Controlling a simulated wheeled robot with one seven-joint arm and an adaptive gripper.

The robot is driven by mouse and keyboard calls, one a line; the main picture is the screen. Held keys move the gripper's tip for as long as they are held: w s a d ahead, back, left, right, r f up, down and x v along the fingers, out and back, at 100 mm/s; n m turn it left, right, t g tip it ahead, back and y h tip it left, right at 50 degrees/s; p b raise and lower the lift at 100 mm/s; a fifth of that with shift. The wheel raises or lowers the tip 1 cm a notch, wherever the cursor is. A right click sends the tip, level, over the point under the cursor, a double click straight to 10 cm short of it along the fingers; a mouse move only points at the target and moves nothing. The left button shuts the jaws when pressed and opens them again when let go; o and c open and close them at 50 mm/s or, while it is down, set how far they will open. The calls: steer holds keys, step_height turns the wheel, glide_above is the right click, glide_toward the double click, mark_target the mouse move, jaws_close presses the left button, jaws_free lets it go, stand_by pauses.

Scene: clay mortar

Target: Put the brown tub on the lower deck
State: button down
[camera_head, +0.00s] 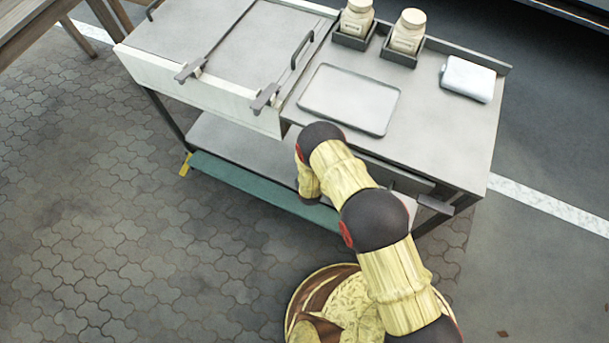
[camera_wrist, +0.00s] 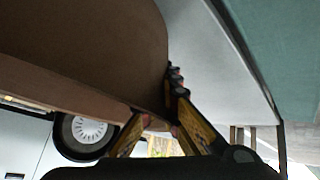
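The brown tub (camera_wrist: 80,40) fills the upper left of the wrist view, very close to the camera, with a lighter band along its lower edge. My gripper (camera_wrist: 161,98) has one finger along the tub's right edge and the other partly hidden behind its lower band, so it appears shut on the tub's wall. The grey lower deck (camera_head: 240,148) of the cart shows under the worktop in the head view. A pale grey surface (camera_wrist: 212,62) beside the tub in the wrist view looks like this deck; contact cannot be told. In the head view, my arm and the cart hide gripper and tub.
A teal strip (camera_head: 260,190) runs along the lower deck's front. The worktop above carries a tray (camera_head: 350,99), two jars (camera_head: 357,18) (camera_head: 408,32) in dark holders, and a white packet (camera_head: 468,79). A dark leg (camera_head: 165,118) stands at the deck's left end.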

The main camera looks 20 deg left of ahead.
steer(key=shift+f, duration=0.7)
steer(key=c, duration=2)
jaws_free()
steer(key=shift+f, duration=0.1)
steer(key=shift+c, duration=0.2)
steer(key=shift+r, duration=0.2)
steer(key=p+v, duration=0.4)
steer(key=v, duration=0.8)
steer(key=shift+p, duration=0.4)
steer(key=shift+f, duration=0.1)
